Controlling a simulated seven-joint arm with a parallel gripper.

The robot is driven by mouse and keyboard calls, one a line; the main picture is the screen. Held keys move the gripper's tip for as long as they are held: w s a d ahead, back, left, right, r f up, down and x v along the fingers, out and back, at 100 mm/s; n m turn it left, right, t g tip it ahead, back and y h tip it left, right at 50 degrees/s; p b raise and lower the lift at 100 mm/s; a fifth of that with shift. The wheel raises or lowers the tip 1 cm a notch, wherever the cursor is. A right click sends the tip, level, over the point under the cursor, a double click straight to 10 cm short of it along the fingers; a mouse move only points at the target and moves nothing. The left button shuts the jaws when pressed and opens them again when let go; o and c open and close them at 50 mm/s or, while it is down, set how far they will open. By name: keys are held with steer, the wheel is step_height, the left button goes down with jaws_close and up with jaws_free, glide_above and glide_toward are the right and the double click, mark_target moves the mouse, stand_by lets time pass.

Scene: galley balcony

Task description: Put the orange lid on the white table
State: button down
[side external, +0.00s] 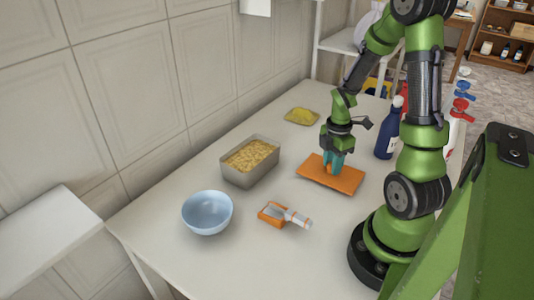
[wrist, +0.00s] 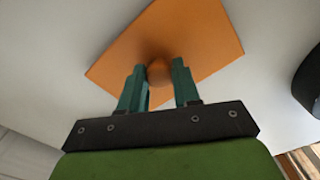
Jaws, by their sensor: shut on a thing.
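The orange lid (side external: 344,182) is a flat rectangular plate with a round knob in its middle. It is at the right part of the white table (side external: 262,268), close to the tabletop; I cannot tell whether it touches. My gripper (side external: 332,167) points down over the lid's middle. In the wrist view, the teal fingers of my gripper (wrist: 160,78) are on either side of the orange knob, shut on it. The lid (wrist: 205,32) spreads out beyond the fingers in that view.
A metal pan (side external: 233,177) of yellow food stands left of the lid, with a blue bowl (side external: 207,213) nearer the front. An orange-and-white tool (side external: 284,215) lies between. A yellow sponge-like item (side external: 302,116) lies behind. A dark blue bottle (side external: 387,135) stands right. The front table area is clear.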

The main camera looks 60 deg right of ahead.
steer(key=shift+f, duration=0.15)
steer(key=c, duration=0.8)
jaws_free()
step_height(320, 180, up, 12)
steer(key=a+r+m+t+y, duration=0.1)
steer(key=a+r+m+t, duration=0.2)
steer(key=a+r+m, duration=0.2)
steer(key=w+a+r+m+t+y, duration=0.1)
steer(key=a+r+m+t, duration=0.3)
steer(key=a+m, duration=0.7)
steer(key=shift+w+a+r, duration=0.3)
steer(key=shift+a+r, duration=0.45)
steer(key=shift+a, duration=2.4)
